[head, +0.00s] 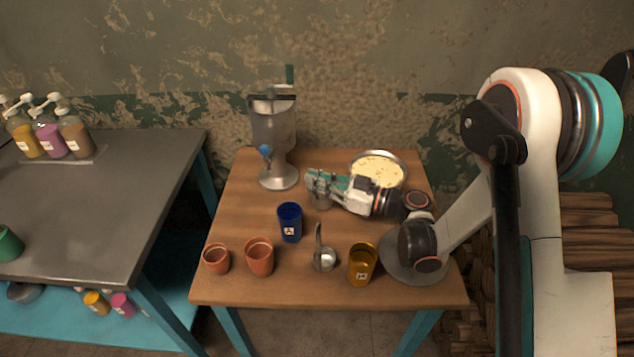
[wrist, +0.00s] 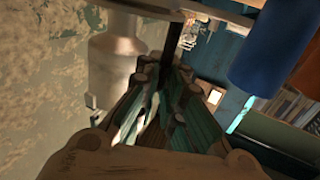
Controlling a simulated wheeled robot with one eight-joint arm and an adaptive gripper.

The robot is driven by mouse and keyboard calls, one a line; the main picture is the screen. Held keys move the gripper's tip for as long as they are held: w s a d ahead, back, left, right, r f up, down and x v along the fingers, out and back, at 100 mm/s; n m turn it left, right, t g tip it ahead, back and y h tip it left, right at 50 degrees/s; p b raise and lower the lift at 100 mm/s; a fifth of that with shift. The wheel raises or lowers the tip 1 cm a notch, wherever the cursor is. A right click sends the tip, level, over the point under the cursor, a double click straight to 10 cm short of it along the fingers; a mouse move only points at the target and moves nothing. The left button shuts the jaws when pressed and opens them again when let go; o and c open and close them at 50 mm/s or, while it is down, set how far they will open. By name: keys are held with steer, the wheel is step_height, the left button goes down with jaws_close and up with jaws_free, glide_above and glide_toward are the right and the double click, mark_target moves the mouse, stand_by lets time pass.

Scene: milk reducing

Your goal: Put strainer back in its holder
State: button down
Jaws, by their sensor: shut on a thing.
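My gripper (head: 318,184) is over the back middle of the wooden table, its fingers closed in on something thin. In the wrist view my gripper (wrist: 172,75) has a narrow dark piece (wrist: 175,38) at its fingertips, which may be the strainer's handle; the rest of it is hidden. A small grey metal cylinder (head: 321,201) shows just under the fingers in the head view; I cannot tell whether it is the holder or part of the held thing. A metal ladle-like utensil (head: 324,259) with an upright handle stands at the front middle, apart from my gripper.
A dispenser (head: 274,130) with a blue tap stands left of my gripper. A pan of pale milk (head: 378,172) is behind it. A blue cup (head: 290,222), two terracotta cups (head: 260,257) (head: 216,259) and a yellow cup (head: 362,265) stand in front. A grey table (head: 90,215) is left.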

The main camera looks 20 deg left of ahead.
steer(key=c, duration=1.7)
jaws_free()
steer(key=shift+f, duration=0.1)
